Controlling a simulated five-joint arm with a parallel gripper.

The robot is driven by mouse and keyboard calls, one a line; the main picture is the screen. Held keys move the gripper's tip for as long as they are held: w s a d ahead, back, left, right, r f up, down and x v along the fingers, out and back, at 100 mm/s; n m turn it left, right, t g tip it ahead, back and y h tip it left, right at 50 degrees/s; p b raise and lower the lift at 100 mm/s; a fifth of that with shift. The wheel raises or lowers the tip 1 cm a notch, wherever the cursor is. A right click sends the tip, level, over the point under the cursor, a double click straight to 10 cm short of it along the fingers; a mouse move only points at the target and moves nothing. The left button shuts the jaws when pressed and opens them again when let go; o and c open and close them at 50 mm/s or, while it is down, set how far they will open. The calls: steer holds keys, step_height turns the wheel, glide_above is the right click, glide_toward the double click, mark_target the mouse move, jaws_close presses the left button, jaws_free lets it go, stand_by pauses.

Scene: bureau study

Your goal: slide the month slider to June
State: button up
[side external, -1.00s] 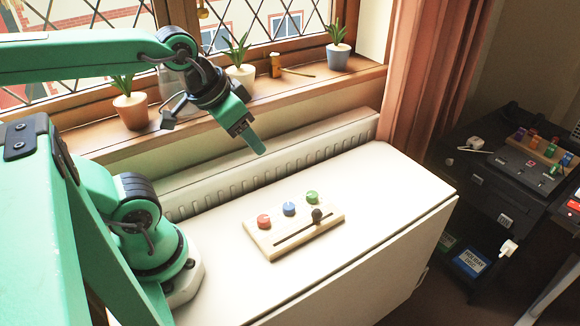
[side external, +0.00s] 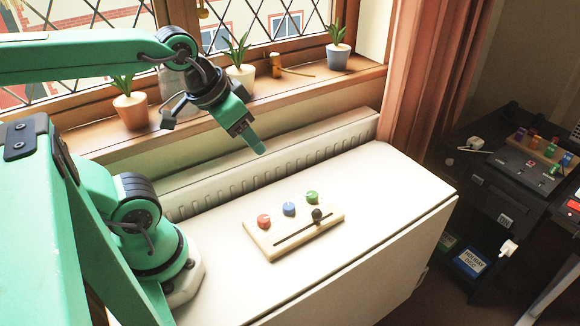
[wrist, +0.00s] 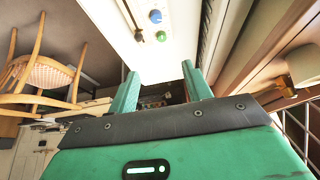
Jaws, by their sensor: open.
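A wooden board (side external: 277,253) lies on the white table (side external: 385,205). It has a long dark slot with a black round slider knob (side external: 318,215) near the slot's right end. Red (side external: 264,221), blue (side external: 289,209) and green (side external: 312,197) buttons sit in a row behind the slot. No month labels can be read. My gripper (side external: 255,143) hangs in the air above and behind the board, apart from it. In the wrist view its two green fingers (wrist: 160,88) stand apart with nothing between them. The knob (wrist: 139,37) shows near the top there.
A white radiator (side external: 230,178) runs behind the table under the window sill (side external: 180,122), which holds several potted plants. A dark cabinet (side external: 492,190) stands at the right. A chair (wrist: 38,72) shows in the wrist view. The table right of the board is clear.

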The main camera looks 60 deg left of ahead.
steer(key=shift+w, duration=0.1)
steer(key=m+g, duration=0.8)
steer(key=m, duration=0.8)
glide_above(318, 210)
steer(key=w, duration=0.2)
steer(key=w+f+x, duration=0.1)
steer(key=w+x, duration=0.2)
steer(key=x, duration=1)
steer(key=shift+s+a+r, duration=0.2)
steer(key=shift+s, duration=0.1)
steer(key=shift+x, duration=3.85)
steer(key=shift+d, duration=0.15)
jaws_close()
